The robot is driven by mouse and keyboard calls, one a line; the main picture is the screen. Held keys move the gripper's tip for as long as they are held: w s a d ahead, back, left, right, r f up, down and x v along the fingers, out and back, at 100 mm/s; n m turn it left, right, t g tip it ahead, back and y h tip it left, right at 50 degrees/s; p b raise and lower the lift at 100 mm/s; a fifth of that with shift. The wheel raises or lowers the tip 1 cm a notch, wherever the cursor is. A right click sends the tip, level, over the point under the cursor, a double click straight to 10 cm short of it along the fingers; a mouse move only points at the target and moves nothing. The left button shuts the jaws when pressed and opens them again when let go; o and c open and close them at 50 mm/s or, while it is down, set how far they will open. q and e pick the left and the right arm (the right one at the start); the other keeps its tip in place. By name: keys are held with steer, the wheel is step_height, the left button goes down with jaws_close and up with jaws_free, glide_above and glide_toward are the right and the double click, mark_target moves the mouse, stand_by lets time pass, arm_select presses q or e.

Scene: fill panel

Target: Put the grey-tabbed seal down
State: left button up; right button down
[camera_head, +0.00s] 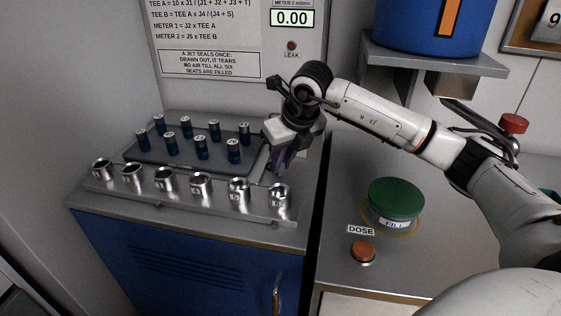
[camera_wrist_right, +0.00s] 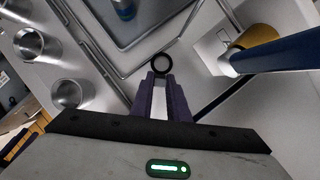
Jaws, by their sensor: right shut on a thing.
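A small dark ring, the seal (camera_wrist_right: 162,63), shows at the tips of my right gripper in the right wrist view. My right gripper (camera_wrist_right: 160,82) is shut on it, with a pale strip between the purple fingers that may be its grey tab. In the head view my right gripper (camera_head: 282,163) points down beside the right end of the tray and above the right end of the metal cup row. The seal cannot be made out there. My left gripper is not in view.
Several blue vials (camera_head: 201,148) stand on a grey tray (camera_head: 150,163). In front is a rack with several open metal cups (camera_head: 238,190). Right of the gap stand a green-lidded FILL pot (camera_head: 396,196) and an orange DOSE button (camera_head: 363,250) on a grey counter (camera_head: 340,200).

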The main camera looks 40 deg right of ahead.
steer(key=shift+f, duration=0.35)
steer(key=c, duration=1.7)
jaws_free()
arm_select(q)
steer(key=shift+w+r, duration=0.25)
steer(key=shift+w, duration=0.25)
